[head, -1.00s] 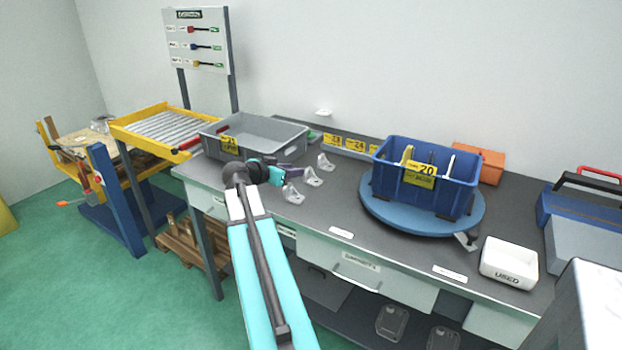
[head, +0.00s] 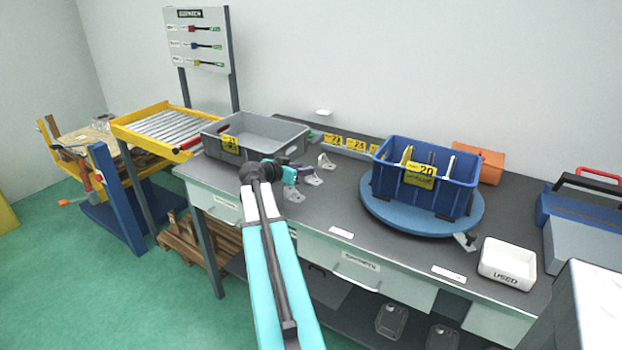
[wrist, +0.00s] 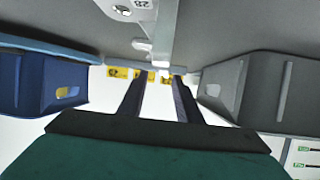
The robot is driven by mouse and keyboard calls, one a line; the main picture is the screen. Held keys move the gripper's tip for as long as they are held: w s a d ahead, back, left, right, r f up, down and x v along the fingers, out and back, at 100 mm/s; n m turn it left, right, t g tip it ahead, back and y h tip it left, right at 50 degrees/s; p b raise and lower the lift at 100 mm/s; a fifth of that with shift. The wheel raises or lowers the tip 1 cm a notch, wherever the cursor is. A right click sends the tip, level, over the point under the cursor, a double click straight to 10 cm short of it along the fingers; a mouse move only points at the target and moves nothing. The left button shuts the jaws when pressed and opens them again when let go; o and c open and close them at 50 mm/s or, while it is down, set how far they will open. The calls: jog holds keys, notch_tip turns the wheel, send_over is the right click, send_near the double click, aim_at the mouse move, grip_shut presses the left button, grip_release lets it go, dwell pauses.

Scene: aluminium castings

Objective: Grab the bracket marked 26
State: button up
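Several small pale metal brackets stand on the grey bench. One bracket (head: 327,162) is at the back, one (head: 314,180) is in the middle and one (head: 293,194) is nearest the front edge. Their numbers are too small to read in the head view. My gripper (head: 300,164) is low over the bench beside them, partly covering the area. In the wrist view, which is upside down, the two dark fingers of my gripper (wrist: 160,76) are apart.
A grey bin (head: 275,130) stands left of the brackets. A blue divided bin (head: 395,180) marked 20 stands on a blue turntable (head: 375,212) to the right. Yellow number labels (head: 356,145) line the back.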

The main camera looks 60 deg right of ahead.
aim_at(312, 179)
jog(key=shift+p+x, duration=0.55)
jog(key=shift+x, duration=1.55)
jog(key=shift+w+f, duration=0.15)
grip_shut()
